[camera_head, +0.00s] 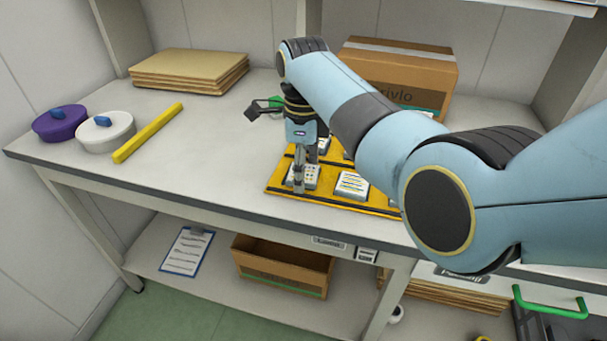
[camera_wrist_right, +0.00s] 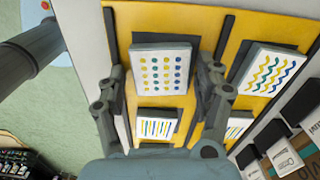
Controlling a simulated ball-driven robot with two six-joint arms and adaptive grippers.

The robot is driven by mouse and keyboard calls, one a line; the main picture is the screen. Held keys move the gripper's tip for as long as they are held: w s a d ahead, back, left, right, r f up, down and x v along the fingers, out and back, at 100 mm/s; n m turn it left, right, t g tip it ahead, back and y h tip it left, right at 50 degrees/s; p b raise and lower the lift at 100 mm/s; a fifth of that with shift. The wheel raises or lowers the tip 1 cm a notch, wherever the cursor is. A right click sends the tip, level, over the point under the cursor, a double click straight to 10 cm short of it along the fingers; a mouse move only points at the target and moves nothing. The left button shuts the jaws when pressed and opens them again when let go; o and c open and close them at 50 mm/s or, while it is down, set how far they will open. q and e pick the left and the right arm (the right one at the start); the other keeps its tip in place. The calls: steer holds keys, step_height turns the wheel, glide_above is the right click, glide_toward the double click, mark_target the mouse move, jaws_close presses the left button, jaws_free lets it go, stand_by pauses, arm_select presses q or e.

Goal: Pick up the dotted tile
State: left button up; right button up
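The dotted tile (camera_head: 305,178) is a pale square tile with yellow and blue dots, lying on the yellow board (camera_head: 277,183) on the workbench. In the right wrist view the dotted tile (camera_wrist_right: 161,70) lies between the two fingers of my right gripper (camera_wrist_right: 165,78), with a dark patch under it. My right gripper (camera_head: 309,172) points down over the tile, fingers apart, one on each side. Whether the fingers touch the tile's edges is hard to tell. My left gripper is out of view.
A striped tile (camera_head: 351,185) lies just right of the dotted one. The wrist view also shows a wavy-line tile (camera_wrist_right: 265,70) and a striped tile (camera_wrist_right: 157,126). A cardboard box (camera_head: 400,75) stands behind. A yellow bar (camera_head: 148,132) lies left; the bench between is clear.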

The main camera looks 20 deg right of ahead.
steer(key=c, duration=0.8)
